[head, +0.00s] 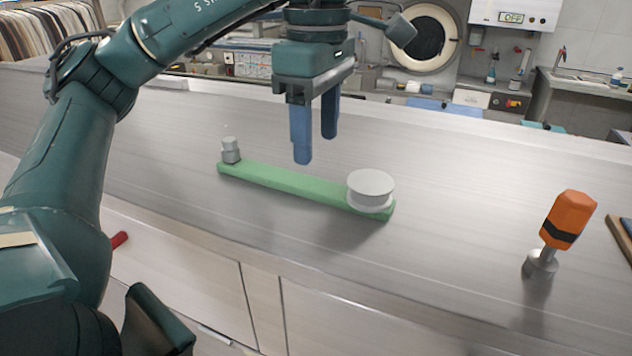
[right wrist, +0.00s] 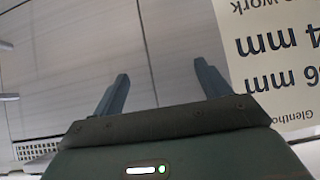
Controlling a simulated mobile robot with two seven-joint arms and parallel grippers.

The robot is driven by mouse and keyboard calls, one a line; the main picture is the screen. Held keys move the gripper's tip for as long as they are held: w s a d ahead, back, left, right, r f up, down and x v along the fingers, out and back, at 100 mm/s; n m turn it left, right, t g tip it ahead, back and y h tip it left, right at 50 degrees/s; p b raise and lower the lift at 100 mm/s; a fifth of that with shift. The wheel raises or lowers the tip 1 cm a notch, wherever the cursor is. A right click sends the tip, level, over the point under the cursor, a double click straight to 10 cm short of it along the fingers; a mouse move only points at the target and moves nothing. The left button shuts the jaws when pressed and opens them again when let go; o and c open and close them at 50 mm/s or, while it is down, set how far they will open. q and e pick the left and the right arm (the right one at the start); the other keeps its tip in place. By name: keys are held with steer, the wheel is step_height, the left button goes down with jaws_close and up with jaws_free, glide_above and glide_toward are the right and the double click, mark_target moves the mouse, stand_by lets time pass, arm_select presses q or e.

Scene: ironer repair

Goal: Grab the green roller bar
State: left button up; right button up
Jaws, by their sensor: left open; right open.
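The green roller bar (head: 286,183) lies flat on the metal counter. It has a small grey knob (head: 231,150) at its left end and a wide white-grey roller (head: 371,189) at its right end. My left gripper (head: 316,140) is open and empty, with blue fingers pointing down. It hangs above and a little behind the middle of the bar, apart from it. My right gripper (right wrist: 160,92) shows only in the right wrist view. It is open and empty, away from the bar.
An orange-handled tool (head: 568,220) stands upright on the counter at the right. The metal counter (head: 450,215) is clear between it and the bar. A printed sign (right wrist: 285,60) shows near the right gripper. A red handle (head: 119,240) is below the counter at left.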

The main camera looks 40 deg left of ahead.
mark_target(315, 183)
arm_select(q)
steer(key=shift+w+a+f, duration=0.1)
steer(key=shift+f, duration=1.6)
steer(key=shift+a+f, duration=0.1)
steer(key=shift+f, duration=1.55)
jaws_close()
